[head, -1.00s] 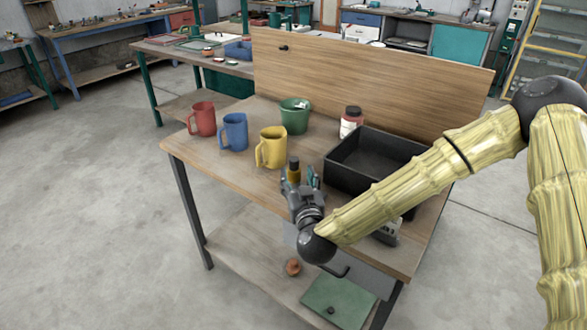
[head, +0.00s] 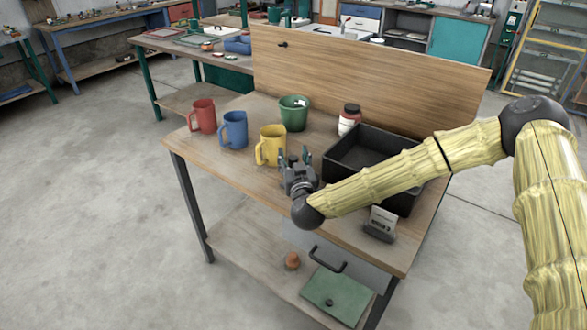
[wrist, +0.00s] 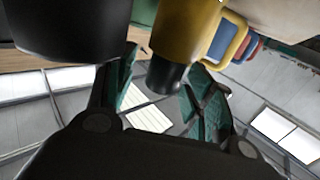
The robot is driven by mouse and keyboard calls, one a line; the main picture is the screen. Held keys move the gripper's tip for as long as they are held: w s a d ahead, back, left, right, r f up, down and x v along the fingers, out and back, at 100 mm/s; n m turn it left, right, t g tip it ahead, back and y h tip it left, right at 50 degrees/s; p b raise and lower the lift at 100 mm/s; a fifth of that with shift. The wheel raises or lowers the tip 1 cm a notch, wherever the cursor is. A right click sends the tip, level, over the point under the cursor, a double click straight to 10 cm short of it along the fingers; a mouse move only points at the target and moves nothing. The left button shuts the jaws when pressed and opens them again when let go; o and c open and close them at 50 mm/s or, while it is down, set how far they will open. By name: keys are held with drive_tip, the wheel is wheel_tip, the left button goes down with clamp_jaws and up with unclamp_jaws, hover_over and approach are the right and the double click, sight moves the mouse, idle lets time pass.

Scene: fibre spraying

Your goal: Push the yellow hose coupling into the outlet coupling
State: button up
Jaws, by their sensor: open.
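No hose coupling or outlet coupling can be made out in either view. My gripper (head: 295,157) is over the front of the wooden bench, just right of and nearer than the yellow mug (head: 270,146). In the wrist view my gripper's teal-padded fingers (wrist: 168,70) stand apart. A dark round end (wrist: 164,76) shows in the gap between them, below a yellow body in the picture; I cannot tell whether the fingers touch it. The yellow mug's handle (wrist: 238,48) shows behind. In the head view my gripper hides whatever stands between its fingers.
A blue mug (head: 234,131), a red mug (head: 202,116) and a green bucket (head: 294,113) stand left and behind. A black crate (head: 348,178) is right of my gripper, with a red-and-white jar (head: 349,119) behind it. A grey device (head: 380,224) sits at the front edge.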

clamp_jaws()
drive_tip(key=shift+r, duration=0.15)
